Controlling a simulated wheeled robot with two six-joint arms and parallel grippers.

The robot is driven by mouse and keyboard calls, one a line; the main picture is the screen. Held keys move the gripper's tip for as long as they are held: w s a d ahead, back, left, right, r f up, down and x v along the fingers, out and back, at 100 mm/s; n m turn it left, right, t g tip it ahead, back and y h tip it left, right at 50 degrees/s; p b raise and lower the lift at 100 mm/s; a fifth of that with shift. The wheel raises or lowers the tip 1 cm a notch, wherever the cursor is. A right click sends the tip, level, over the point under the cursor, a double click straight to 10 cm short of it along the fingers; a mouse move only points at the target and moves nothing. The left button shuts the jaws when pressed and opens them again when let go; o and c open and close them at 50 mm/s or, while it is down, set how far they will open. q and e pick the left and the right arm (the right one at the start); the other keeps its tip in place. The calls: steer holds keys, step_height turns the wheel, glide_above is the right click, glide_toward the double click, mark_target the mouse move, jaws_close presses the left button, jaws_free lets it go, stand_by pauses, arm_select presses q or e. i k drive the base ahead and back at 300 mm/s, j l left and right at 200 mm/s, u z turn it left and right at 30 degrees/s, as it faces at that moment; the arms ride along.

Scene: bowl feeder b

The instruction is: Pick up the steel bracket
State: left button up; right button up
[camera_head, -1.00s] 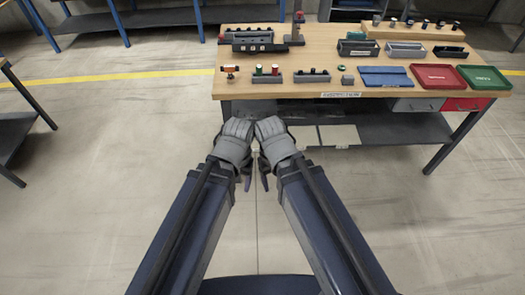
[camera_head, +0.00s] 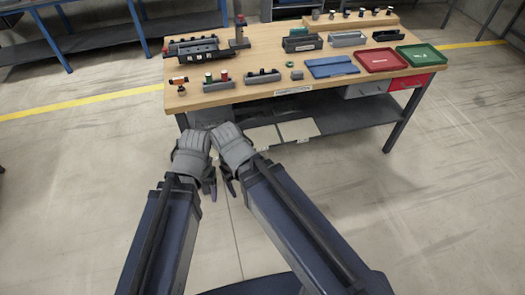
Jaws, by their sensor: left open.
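A small grey block-like piece (camera_head: 297,75) lies near the front edge of the wooden workbench (camera_head: 240,92), left of a blue tray. It may be the steel bracket, but it is too small to tell. My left gripper (camera_head: 211,191) is open and points down in front of the bench, well apart from everything on it. My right gripper (camera_head: 230,188) hangs close beside it; its jaws are too small and partly hidden to read. Nothing shows in either gripper.
Blue (camera_head: 332,67), red (camera_head: 381,60) and green (camera_head: 422,57) trays lie on the bench's right side. Dark holders with small parts (camera_head: 262,77) stand along its front left. Dark bins (camera_head: 302,43) stand behind. Open floor (camera_head: 80,180) lies to the left.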

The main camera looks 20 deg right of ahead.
mark_target(212, 47)
steer(key=i+z, duration=0.15)
steer(key=i, duration=0.35)
steer(key=i+j+z, duration=0.1)
steer(key=i, duration=0.4)
steer(key=i+j+z, duration=0.15)
steer(key=i, duration=0.35)
steer(key=i+j+z, duration=0.15)
steer(key=i, duration=0.35)
steer(key=j, duration=0.1)
